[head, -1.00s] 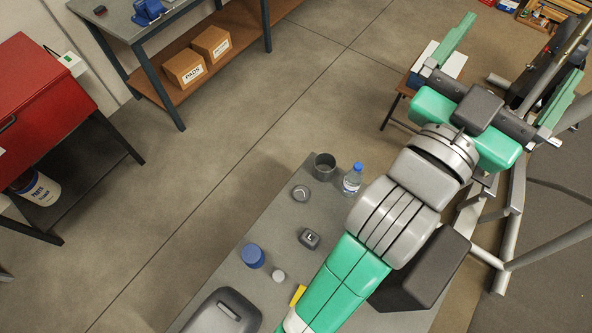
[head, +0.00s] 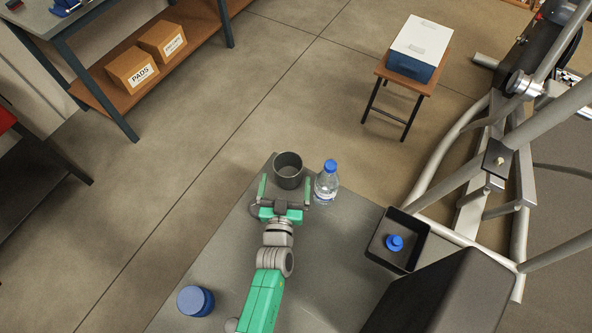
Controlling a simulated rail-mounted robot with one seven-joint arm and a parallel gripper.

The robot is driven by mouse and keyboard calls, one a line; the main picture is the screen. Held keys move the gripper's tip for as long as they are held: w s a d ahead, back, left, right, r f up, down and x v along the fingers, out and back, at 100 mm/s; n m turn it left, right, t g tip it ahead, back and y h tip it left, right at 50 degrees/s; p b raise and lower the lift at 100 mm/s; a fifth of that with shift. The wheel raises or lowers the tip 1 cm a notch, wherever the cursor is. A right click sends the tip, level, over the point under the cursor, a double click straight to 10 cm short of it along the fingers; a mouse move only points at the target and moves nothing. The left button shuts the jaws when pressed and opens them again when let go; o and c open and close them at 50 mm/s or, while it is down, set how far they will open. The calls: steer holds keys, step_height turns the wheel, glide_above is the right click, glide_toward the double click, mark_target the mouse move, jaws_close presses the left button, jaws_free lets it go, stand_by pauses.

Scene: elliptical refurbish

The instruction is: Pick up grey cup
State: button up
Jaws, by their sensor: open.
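The grey cup (head: 288,182) stands upright near the far end of the grey table (head: 225,240), its open top facing up. My gripper (head: 285,178) reaches toward it from the near side. Its two green fingers are open, one at the cup's left and one at its right. The cup appears at the fingertips with nothing gripped. I cannot tell how high the fingers are or whether they touch it. My gripper's body and arm hide part of the table behind it.
A clear bottle with a blue cap (head: 327,185) stands close to the right finger. A black bin (head: 378,262) holding a blue object (head: 394,242) is at the right. A blue-lidded jar (head: 195,300) is at the near left. A metal tube frame (head: 455,165) stands right.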

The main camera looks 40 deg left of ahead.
mark_target(289, 153)
steer(key=shift+b+x, duration=0.8)
steer(key=shift+x, duration=0.15)
steer(key=shift+w+a+r, duration=0.1)
steer(key=shift+w+a, duration=0.1)
steer(key=shift+w, duration=0.05)
steer(key=b+x, duration=0.2)
steer(key=x, duration=0.3)
steer(key=shift+b, duration=0.35)
steer(key=c, duration=1.3)
